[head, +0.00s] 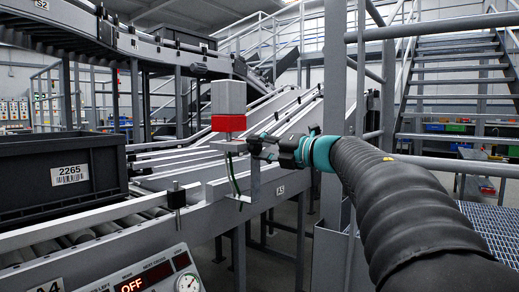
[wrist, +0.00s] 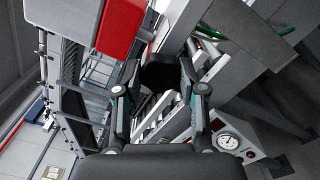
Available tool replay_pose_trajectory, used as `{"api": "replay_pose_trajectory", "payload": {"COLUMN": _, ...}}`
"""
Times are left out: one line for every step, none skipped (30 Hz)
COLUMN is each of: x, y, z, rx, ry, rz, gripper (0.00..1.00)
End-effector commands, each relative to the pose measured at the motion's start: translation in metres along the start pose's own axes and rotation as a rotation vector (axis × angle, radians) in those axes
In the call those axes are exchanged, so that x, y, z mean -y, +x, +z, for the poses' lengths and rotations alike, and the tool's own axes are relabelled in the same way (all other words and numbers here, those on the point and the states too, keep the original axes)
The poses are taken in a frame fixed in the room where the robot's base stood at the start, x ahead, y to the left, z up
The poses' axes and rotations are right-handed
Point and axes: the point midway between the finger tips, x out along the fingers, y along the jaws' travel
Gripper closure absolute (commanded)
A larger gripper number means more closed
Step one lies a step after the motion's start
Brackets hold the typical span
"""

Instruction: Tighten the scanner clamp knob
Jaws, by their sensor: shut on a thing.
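The scanner (head: 228,100) is a grey box with a red lower band. It stands upright on a bracket (head: 230,146) beside the conveyor in the head view. Its grey and red body shows at the top left of the wrist view (wrist: 120,30). My gripper (head: 257,147) reaches in from the right, just below the scanner. In the wrist view my gripper (wrist: 160,82) has its two fingers around a black knob (wrist: 160,72) and is shut on it. The knob's far side and its thread are hidden, and the head view does not show it clearly.
A dark crate (head: 62,172) labelled 2265 sits on the roller conveyor at left. A green cable (head: 234,175) hangs below the bracket. A grey post (head: 336,80) and railings stand close to my arm. A control panel with a gauge (head: 187,283) is at the bottom.

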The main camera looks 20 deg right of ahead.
Motion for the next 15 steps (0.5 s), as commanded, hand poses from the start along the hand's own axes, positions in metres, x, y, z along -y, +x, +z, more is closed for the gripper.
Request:
{"api": "replay_pose_trajectory", "payload": {"x": 0.0001, "y": 0.0005, "z": -0.0011, "rx": -0.004, "ry": 0.000, "rz": 0.000, "gripper": 0.94}}
{"api": "replay_pose_trajectory", "payload": {"x": 0.0001, "y": 0.0005, "z": -0.0011, "rx": -0.003, "ry": 0.000, "rz": 0.000, "gripper": 0.94}}
{"api": "replay_pose_trajectory", "payload": {"x": 0.0001, "y": 0.0005, "z": -0.0011, "rx": -0.003, "ry": 0.000, "rz": 0.000, "gripper": 0.94}}
{"api": "replay_pose_trajectory", "payload": {"x": 0.0001, "y": 0.0005, "z": -0.0011, "rx": -0.003, "ry": 0.000, "rz": 0.000, "gripper": 0.94}}
{"api": "replay_pose_trajectory", "payload": {"x": 0.0001, "y": 0.0005, "z": -0.0011, "rx": -0.003, "ry": 0.000, "rz": 0.000, "gripper": 0.52}}
{"api": "replay_pose_trajectory", "payload": {"x": 0.0001, "y": 0.0004, "z": -0.0010, "rx": -0.003, "ry": 0.000, "rz": 0.000, "gripper": 0.42}}
{"api": "replay_pose_trajectory", "payload": {"x": 0.0001, "y": 0.0003, "z": -0.0009, "rx": -0.003, "ry": 0.000, "rz": 0.000, "gripper": 0.35}}
{"api": "replay_pose_trajectory", "payload": {"x": 0.0002, "y": 0.0002, "z": -0.0007, "rx": -0.002, "ry": 0.000, "rz": 0.000, "gripper": 0.34}}
{"api": "replay_pose_trajectory", "payload": {"x": 0.0003, "y": 0.0000, "z": -0.0005, "rx": -0.002, "ry": 0.000, "rz": 0.000, "gripper": 0.34}}
{"api": "replay_pose_trajectory", "payload": {"x": 0.0003, "y": -0.0001, "z": -0.0003, "rx": -0.001, "ry": 0.001, "rz": 0.000, "gripper": 0.34}}
{"api": "replay_pose_trajectory", "payload": {"x": 0.0003, "y": -0.0002, "z": -0.0002, "rx": -0.001, "ry": 0.001, "rz": 0.000, "gripper": 0.34}}
{"api": "replay_pose_trajectory", "payload": {"x": 0.0003, "y": -0.0003, "z": 0.0000, "rx": 0.000, "ry": 0.001, "rz": -0.001, "gripper": 0.34}}
{"api": "replay_pose_trajectory", "payload": {"x": 0.0004, "y": -0.0004, "z": 0.0001, "rx": 0.000, "ry": 0.001, "rz": -0.001, "gripper": 0.34}}
{"api": "replay_pose_trajectory", "payload": {"x": 0.0004, "y": -0.0004, "z": 0.0002, "rx": 0.000, "ry": 0.001, "rz": -0.001, "gripper": 0.34}}
{"api": "replay_pose_trajectory", "payload": {"x": 0.0004, "y": -0.0005, "z": 0.0003, "rx": 0.000, "ry": 0.001, "rz": -0.001, "gripper": 0.34}}
